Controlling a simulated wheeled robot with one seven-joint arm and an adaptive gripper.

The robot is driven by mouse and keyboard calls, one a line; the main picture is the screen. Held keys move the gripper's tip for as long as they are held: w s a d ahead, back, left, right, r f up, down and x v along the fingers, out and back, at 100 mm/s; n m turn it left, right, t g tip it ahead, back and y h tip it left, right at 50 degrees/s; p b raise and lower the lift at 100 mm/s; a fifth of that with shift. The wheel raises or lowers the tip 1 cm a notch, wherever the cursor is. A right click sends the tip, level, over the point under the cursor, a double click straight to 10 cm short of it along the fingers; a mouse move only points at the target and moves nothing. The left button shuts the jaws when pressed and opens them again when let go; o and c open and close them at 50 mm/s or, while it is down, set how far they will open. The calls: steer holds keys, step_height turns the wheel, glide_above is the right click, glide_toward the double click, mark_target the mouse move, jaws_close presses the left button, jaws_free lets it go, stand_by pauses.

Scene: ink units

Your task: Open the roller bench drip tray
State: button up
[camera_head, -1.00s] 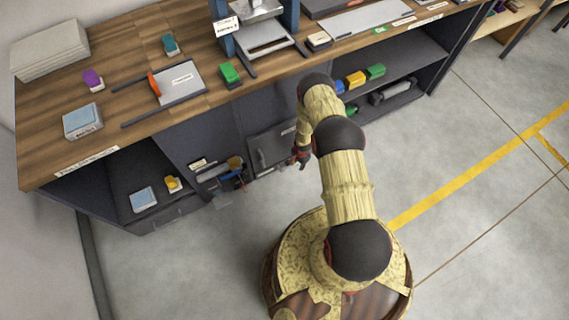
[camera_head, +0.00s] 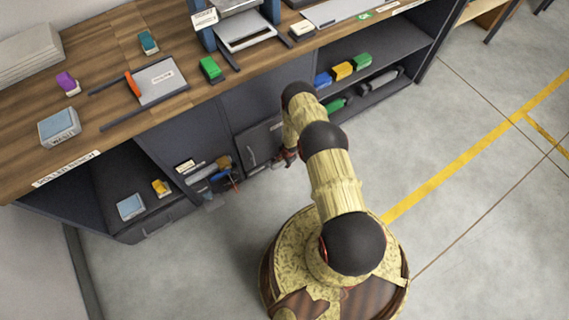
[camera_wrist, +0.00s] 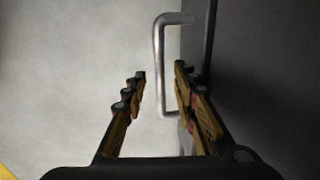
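The roller bench label (camera_head: 65,168) is on the front edge of the wooden bench at left in the head view. A low drawer front (camera_head: 160,221) with a bar handle sits under that end, near the floor. My gripper (camera_head: 290,157) is low in front of the bench, right of a grey front (camera_head: 261,139) with an upright handle (camera_head: 250,157). In the wrist view, my gripper (camera_wrist: 160,85) is open. A metal bar handle (camera_wrist: 159,70) on a dark front appears between its fingers; contact cannot be told. Which front is the drip tray is unclear.
The bench top (camera_head: 110,55) carries a framed plate (camera_head: 160,80), a green block (camera_head: 210,69) and a press. The grey floor is clear in front.

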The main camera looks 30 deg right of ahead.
steer(key=shift+c, duration=1)
jaws_close()
